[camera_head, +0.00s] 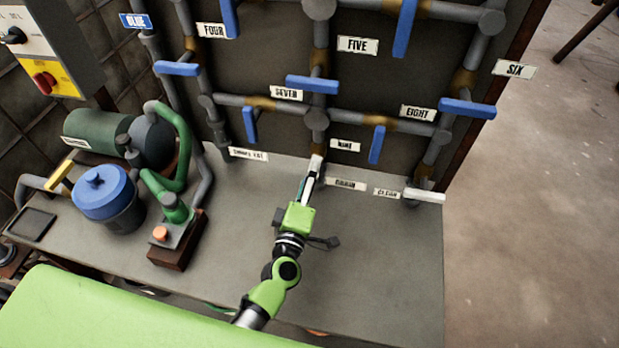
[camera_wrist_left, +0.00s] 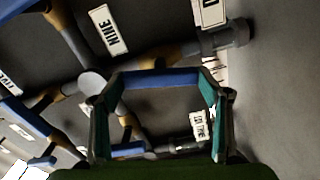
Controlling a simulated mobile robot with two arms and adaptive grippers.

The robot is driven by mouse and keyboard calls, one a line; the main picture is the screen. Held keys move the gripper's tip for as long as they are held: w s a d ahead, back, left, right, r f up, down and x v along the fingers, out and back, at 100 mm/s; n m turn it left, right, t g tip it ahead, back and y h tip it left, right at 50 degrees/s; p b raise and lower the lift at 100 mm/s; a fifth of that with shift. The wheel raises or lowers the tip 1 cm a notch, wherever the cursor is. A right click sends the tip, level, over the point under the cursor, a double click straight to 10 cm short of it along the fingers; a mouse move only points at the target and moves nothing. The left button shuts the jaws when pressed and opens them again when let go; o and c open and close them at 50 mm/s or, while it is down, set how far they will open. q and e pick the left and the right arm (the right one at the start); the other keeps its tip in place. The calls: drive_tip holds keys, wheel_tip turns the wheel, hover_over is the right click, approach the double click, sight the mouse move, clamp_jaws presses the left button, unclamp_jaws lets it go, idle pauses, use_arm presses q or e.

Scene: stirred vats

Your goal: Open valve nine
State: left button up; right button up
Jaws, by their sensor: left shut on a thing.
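The label NINE (camera_head: 345,145) is beside a short vertical pipe below the middle pipe junction. It also shows in the left wrist view (camera_wrist_left: 108,28), at upper left. My left gripper (camera_head: 313,172) reaches up to the lower end of this pipe. In the left wrist view a blue handle (camera_wrist_left: 160,78) spans between its two teal-padded fingers, and the gripper is shut on it. The handle lies roughly along the pipe and its brown valve body (camera_wrist_left: 165,56). In the head view the gripper hides this handle. My right gripper is not in view.
A blue handle (camera_head: 377,145) hangs close to the right of NINE, another (camera_head: 250,125) to the left. A blue-lidded vat (camera_head: 108,195) and green pump piping (camera_head: 172,205) stand on the left.

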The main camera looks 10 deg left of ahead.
use_arm(q)
drive_tip(key=shift+n+b, duration=0.3)
drive_tip(key=shift+n, duration=1)
drive_tip(key=o, duration=1.1)
drive_tip(key=s, duration=1.2)
